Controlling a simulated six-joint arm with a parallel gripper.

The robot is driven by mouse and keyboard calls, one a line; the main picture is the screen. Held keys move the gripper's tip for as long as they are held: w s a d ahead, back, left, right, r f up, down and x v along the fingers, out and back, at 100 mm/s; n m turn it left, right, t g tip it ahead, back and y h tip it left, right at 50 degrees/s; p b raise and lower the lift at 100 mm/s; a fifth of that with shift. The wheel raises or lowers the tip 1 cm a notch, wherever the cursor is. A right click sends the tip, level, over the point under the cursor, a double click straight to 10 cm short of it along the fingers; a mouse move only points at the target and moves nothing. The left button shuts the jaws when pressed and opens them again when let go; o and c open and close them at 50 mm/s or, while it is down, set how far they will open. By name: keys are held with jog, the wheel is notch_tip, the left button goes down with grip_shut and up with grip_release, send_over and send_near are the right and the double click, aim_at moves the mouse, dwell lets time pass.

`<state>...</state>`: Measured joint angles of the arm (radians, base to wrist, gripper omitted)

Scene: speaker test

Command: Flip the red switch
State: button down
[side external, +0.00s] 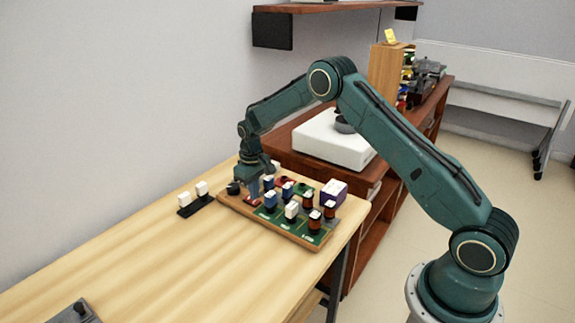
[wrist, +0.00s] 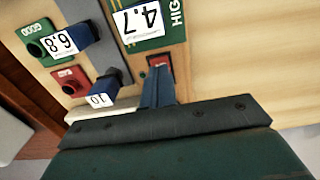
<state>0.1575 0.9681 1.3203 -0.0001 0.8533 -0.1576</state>
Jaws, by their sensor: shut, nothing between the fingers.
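The red switch (wrist: 160,60) shows in the wrist view as a small red part in a dark frame, just beyond my fingertips. Its lower part is hidden behind them. My gripper (wrist: 158,72) is shut and empty, with its fingers at the switch's near edge; I cannot tell whether they touch it. In the side view my gripper (side external: 254,196) points down over the far left part of the wooden test board (side external: 290,236), with a bit of red at its tips. The switch's position is not clear.
Blocks with white labels stand on the board close beside my fingers, including a blue one marked 6.8 (wrist: 62,42) and one marked 10 (wrist: 101,98). A black strip with white blocks (side external: 195,203) lies left of the board. The table's front left is mostly clear.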

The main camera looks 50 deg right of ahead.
jog(key=shift+r, duration=2.85)
notch_tip(320, 180, up, 14)
jog(key=t, duration=0.2)
send_over(255, 202)
jog(key=s+a, duration=0.3)
jog(key=s, duration=0.4)
jog(key=s+a+r, duration=0.3)
jog(key=s+r, duration=0.5)
jog(key=s, duration=0.2)
jog(key=s+a+t, duration=0.3)
jog(key=s, duration=1.9)
jog(key=shift+r+t, duration=0.3)
jog(key=shift+r, duration=0.1)
